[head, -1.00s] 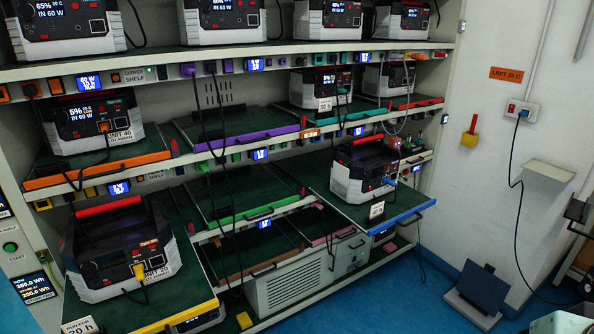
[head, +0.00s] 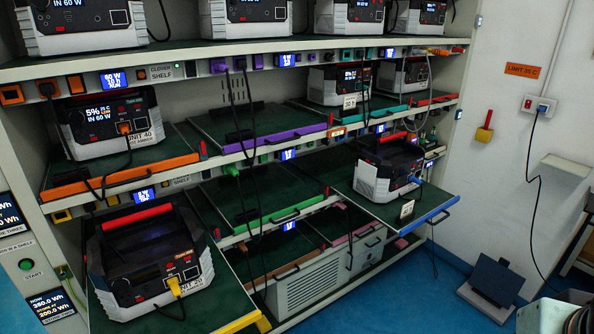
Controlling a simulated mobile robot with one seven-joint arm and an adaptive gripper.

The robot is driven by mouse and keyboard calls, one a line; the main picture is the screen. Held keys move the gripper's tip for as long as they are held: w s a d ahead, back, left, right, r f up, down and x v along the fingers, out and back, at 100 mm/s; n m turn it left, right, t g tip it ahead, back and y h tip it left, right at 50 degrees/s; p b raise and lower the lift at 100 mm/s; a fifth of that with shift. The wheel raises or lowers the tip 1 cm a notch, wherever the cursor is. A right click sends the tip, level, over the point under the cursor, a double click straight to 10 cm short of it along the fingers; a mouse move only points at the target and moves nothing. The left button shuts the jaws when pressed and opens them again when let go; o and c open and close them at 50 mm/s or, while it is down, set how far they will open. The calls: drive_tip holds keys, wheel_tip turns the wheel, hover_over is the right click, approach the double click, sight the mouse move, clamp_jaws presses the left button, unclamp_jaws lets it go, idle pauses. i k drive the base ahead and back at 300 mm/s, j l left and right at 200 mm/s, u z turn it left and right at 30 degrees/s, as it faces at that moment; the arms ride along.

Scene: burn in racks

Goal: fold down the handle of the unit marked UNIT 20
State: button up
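The unit at the lower left (head: 150,262) is a black and pale grey power box on a pulled-out shelf tray with a yellow front edge. Its front tag is partly covered by a cable and small; it seems to read UNIT 20. Its red-gripped handle (head: 138,216) runs along the top rear edge and looks raised above the dark top. A yellow plug (head: 186,284) with a black cable sits in its front.
A similar unit (head: 388,168) stands on a pulled-out blue-edged tray (head: 428,213) to the right. The unit tagged UNIT 40 (head: 110,128) stands on the orange-edged shelf above. Cables hang before the rack. Blue floor is open at right, with a dark stand (head: 490,290).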

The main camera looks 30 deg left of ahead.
sight(130, 219)
drive_tip(key=k+j, duration=0.1)
drive_tip(key=j, duration=0.7)
drive_tip(key=k+j, duration=0.1)
drive_tip(key=j, duration=1.5)
drive_tip(key=k+j, duration=0.15)
drive_tip(key=j, duration=0.65)
drive_tip(key=k+j, duration=0.1)
drive_tip(key=j, duration=0.7)
drive_tip(key=i+z, duration=0.1)
drive_tip(key=z, duration=0.2)
drive_tip(key=k+l+z, duration=0.35)
drive_tip(key=i+j+u, duration=0.35)
